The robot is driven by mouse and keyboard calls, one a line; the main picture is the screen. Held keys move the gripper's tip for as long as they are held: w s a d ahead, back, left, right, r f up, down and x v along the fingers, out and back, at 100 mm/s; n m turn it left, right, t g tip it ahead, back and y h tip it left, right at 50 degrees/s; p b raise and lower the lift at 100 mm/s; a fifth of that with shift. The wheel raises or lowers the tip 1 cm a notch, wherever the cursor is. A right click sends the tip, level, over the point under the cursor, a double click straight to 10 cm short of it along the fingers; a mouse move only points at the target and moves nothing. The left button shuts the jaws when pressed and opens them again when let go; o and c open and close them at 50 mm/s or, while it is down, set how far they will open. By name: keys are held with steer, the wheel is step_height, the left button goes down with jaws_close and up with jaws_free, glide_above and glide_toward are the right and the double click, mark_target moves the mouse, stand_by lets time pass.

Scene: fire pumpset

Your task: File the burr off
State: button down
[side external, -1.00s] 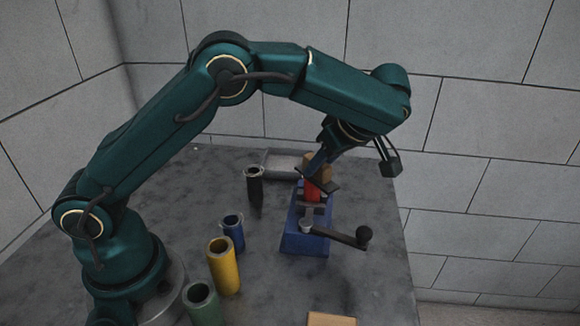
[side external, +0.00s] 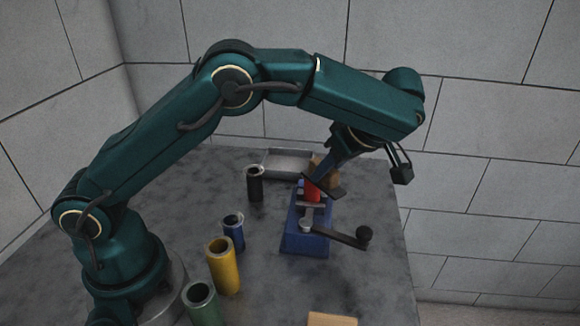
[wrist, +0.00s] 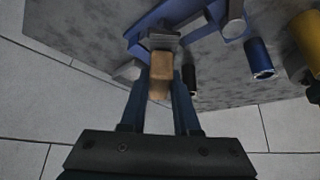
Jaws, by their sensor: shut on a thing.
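My gripper (side external: 328,172) is shut on a brown wooden block (side external: 325,168), which looks like the handle or back of the file. In the wrist view the brown block (wrist: 161,72) sits between my two blue fingers, with a grey flat part (wrist: 163,42) at its far end. A dark flat plate (side external: 330,190) shows under the block, at the top of a red pipe (side external: 312,190). I cannot tell whether they touch. The red pipe stands upright in a blue vise (side external: 305,240). The burr is too small or hidden to see.
The vise's dark crank handle (side external: 340,235) sticks out to the right. Black (side external: 254,185), blue (side external: 233,232), yellow (side external: 223,266) and green (side external: 202,303) pipes stand to the left. A grey tray (side external: 288,165) lies behind. A wooden piece (side external: 331,319) is at the front edge.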

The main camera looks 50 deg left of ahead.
steer(key=shift+a, duration=2.95)
steer(key=shift+d, duration=0.1)
steer(key=shift+d, duration=2.9)
steer(key=shift+a, duration=0.1)
steer(key=shift+a, duration=2.9)
steer(key=shift+d, duration=0.1)
